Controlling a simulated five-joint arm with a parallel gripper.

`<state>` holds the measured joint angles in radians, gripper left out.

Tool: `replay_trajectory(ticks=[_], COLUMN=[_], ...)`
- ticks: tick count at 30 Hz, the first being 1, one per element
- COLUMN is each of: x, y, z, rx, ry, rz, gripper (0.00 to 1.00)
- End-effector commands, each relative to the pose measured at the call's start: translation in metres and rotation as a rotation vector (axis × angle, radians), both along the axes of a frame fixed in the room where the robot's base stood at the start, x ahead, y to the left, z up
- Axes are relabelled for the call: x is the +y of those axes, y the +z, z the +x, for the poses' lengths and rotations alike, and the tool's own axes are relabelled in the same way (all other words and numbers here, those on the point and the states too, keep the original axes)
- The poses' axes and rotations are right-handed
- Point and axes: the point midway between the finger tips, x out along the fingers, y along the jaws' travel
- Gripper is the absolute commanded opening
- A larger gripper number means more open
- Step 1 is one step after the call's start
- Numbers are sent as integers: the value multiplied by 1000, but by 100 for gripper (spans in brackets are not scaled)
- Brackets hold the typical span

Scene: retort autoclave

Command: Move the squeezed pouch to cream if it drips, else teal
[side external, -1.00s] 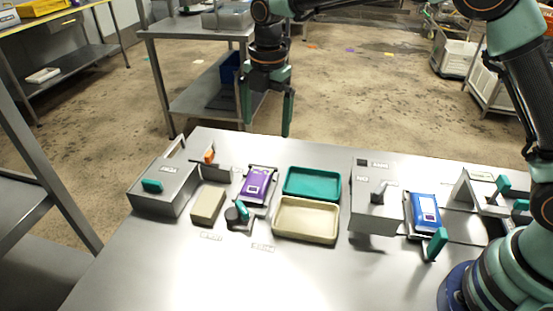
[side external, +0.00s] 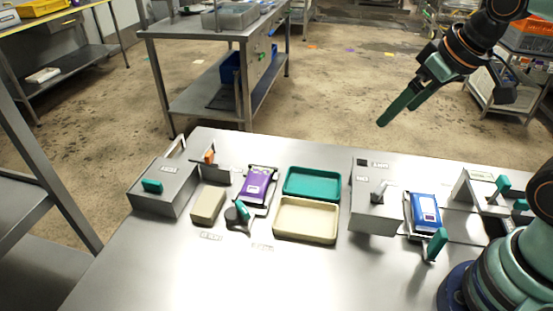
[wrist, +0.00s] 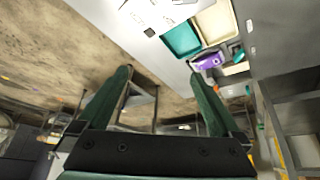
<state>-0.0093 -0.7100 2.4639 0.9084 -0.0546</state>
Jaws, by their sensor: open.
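A purple pouch (side external: 256,186) lies in a small fixture with a teal-tipped lever (side external: 242,210); it also shows in the wrist view (wrist: 209,62). A blue pouch (side external: 426,212) lies in another fixture at right, with a teal handle (side external: 437,244). I cannot make out drips on either pouch. The teal tray (side external: 312,183) and the cream tray (side external: 306,220) sit side by side between the fixtures, both empty. They also show in the wrist view, teal (wrist: 182,40) and cream (wrist: 215,22). My gripper (side external: 397,113) is open and empty, raised beyond the table's back edge.
A grey box (side external: 165,188) with a teal handle and a beige block (side external: 208,204) stand at left. A tall grey housing (side external: 374,210) stands between the trays and the blue pouch. A metal stand (side external: 485,195) is at far right. The table's front is clear.

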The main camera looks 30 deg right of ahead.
Motion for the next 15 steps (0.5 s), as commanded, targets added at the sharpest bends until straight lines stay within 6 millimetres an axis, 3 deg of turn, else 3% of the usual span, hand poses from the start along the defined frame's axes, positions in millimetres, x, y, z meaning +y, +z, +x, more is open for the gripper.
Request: replay_trajectory(ticks=[15], x=[-3], y=[-4], z=[-6], rx=[-12], ry=[-60], rz=[26], gripper=[100])
